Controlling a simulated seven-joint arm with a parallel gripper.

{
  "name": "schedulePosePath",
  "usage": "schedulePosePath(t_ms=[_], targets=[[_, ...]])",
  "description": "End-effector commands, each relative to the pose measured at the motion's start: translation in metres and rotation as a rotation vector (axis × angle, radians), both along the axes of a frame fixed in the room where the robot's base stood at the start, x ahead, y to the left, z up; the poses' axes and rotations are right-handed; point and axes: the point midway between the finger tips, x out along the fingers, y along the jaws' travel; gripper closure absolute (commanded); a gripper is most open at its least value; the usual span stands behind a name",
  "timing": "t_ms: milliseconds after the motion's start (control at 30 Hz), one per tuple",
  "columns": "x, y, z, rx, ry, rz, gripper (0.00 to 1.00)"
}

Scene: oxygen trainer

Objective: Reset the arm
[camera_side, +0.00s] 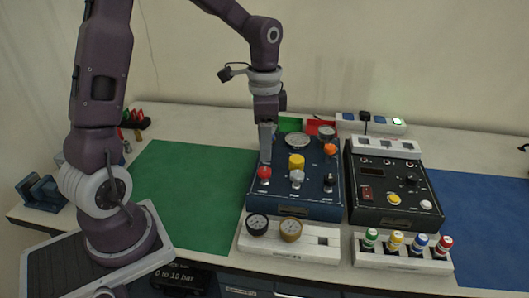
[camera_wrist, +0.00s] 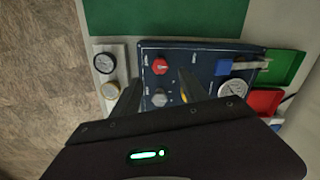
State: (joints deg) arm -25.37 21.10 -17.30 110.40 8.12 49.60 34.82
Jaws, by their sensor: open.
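My gripper (camera_side: 265,158) points down over the left part of the blue oxygen panel (camera_side: 322,205), just above or behind the red knob (camera_side: 264,173). In the side view only one finger shows clearly. In the wrist view my gripper (camera_wrist: 159,88) has its two fingers apart, with nothing held between them. The red knob (camera_wrist: 160,66) and a grey knob (camera_wrist: 159,99) show on the panel beyond the fingers. A yellow knob (camera_side: 296,161) stands to the right of the gripper in the side view. I cannot tell the exact gap to the panel.
A black panel (camera_side: 382,214) stands right of the blue one. A white rack with dark and tan gauges (camera_side: 290,230) and a rack of coloured bottles (camera_side: 418,246) are in front. Red and green trays (camera_side: 290,124) lie behind. The green mat (camera_side: 185,190) is clear.

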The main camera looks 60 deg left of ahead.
Motion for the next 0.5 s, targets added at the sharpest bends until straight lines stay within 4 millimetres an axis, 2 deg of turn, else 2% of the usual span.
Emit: schedulePosePath(t_ms=[233, 300, 367, 467, 500], targets=[[-0.001, -0.001, 0.002, 0.003, -0.003, 0.003, 0.48], [-0.008, -0.005, 0.014, 0.022, -0.026, 0.024, 0.48], [-0.023, -0.014, 0.035, 0.049, -0.069, 0.066, 0.48], [-0.067, -0.034, 0.075, 0.078, -0.185, 0.186, 0.48], [-0.087, -0.042, 0.088, 0.073, -0.235, 0.239, 0.48]])
